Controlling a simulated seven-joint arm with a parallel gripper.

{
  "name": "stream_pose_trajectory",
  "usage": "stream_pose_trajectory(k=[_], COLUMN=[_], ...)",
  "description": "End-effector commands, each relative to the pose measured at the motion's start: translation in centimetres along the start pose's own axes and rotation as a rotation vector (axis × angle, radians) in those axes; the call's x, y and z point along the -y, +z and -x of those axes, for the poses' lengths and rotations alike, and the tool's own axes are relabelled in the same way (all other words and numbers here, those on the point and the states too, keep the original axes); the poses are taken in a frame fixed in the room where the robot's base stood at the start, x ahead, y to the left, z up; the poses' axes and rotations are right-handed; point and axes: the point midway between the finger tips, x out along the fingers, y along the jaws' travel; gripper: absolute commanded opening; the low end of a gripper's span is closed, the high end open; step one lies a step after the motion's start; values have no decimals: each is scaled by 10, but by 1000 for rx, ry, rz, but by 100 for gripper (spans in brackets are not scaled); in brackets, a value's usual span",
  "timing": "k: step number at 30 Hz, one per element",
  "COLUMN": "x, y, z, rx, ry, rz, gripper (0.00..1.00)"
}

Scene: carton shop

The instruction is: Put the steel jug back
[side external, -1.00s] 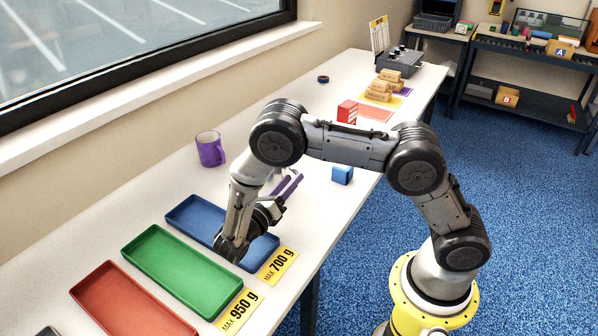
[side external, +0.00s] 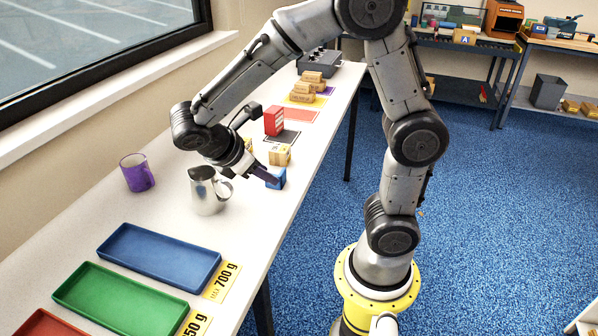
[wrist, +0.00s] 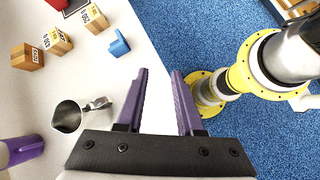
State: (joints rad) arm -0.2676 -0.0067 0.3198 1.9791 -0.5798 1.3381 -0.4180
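The steel jug (side external: 207,192) stands upright on the white table, between the purple mug and the blue block. In the wrist view the jug (wrist: 66,117) is to the left of my fingers, with its handle toward them. My gripper (side external: 264,143) is above the table behind and right of the jug, near the blue block, and apart from the jug. In the wrist view my gripper (wrist: 160,72) has its two purple fingers spread with nothing between them. The fingers overlap the table edge and blue floor in that view.
A purple mug (side external: 138,173) stands left of the jug. A blue block (side external: 277,179), a labelled wooden cube (side external: 280,155) and a red box (side external: 274,121) are on the right. Blue (side external: 160,258) and green (side external: 118,302) trays lie in front. White table around the jug is clear.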

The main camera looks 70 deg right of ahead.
Motion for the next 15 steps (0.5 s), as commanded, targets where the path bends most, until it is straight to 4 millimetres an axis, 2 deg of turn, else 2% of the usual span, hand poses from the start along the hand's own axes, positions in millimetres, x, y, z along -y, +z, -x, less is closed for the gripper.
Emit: stream_pose_trajectory(k=[1,6,12,15], x=[11,47,80,90], y=[13,36,49,52], z=[5,20,40,48], rx=[-100,-413,-749,-868], ry=[-21,-104,-197,-234], rz=[-109,-456,-822,-946], gripper=[36,36,36,36])
